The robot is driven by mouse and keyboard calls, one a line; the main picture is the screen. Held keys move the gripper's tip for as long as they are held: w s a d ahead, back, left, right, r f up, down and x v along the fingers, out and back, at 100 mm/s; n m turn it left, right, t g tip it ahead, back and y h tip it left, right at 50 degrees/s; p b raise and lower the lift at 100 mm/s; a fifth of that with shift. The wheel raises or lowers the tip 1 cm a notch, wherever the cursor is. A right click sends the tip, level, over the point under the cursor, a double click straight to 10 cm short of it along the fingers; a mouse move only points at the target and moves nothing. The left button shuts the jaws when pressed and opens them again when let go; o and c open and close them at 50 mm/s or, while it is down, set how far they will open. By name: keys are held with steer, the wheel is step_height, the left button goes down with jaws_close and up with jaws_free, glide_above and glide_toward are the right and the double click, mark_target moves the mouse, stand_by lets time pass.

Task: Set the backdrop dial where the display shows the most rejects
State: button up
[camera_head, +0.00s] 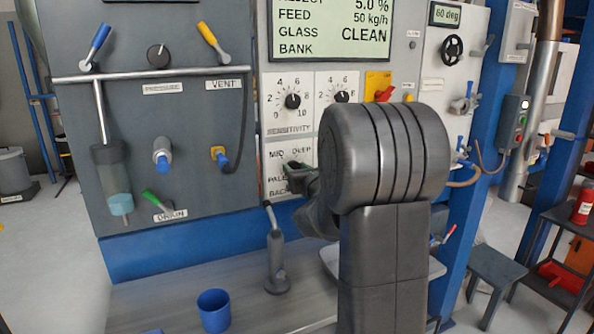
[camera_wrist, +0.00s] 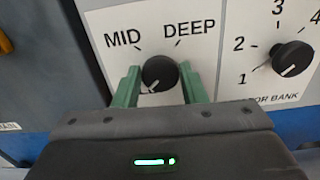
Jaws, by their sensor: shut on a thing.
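The backdrop dial (camera_wrist: 160,75) is a black round knob between the labels MID and DEEP in the wrist view. Its white mark points down and slightly left, towards the lower left label, which my gripper hides there. My gripper (camera_wrist: 160,70) has its green fingers on both sides of the knob and is shut on it. In the head view my gripper (camera_head: 296,172) covers the dial; MID, DEEP and part of PALE show around it. The display (camera_head: 330,28) reads 5.0 % on its partly cut top line, FEED 50 kg/h, GLASS CLEAN; the BANK value is not visible.
A sensitivity knob (camera_head: 292,101) and another numbered knob (camera_head: 341,97) sit above the dial. A numbered bank knob (camera_wrist: 292,58) is close to the right of my gripper. A lever (camera_head: 275,250) and a blue cup (camera_head: 214,310) stand on the bench below.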

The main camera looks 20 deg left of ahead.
steer(key=shift+f+m+b, duration=0.1)
steer(key=shift+m+b, duration=0.2)
steer(key=shift+b, duration=0.1)
steer(key=m+b, duration=0.5)
steer(key=m, duration=0.2)
steer(key=shift+w+d+b, duration=0.1)
steer(key=shift+b, duration=0.3)
steer(key=m, duration=0.4)
steer(key=shift+m+b, duration=0.3)
steer(key=m, duration=0.4)
steer(key=shift+f, duration=0.1)
steer(key=shift+f+m+p, duration=0.15)
steer(key=shift+m+p, duration=1.55)
steer(key=shift+m, duration=3.05)
steer(key=shift+f+m+p, duration=0.15)
steer(key=shift+m+p, duration=1.5)
steer(key=shift+m, duration=3.1)
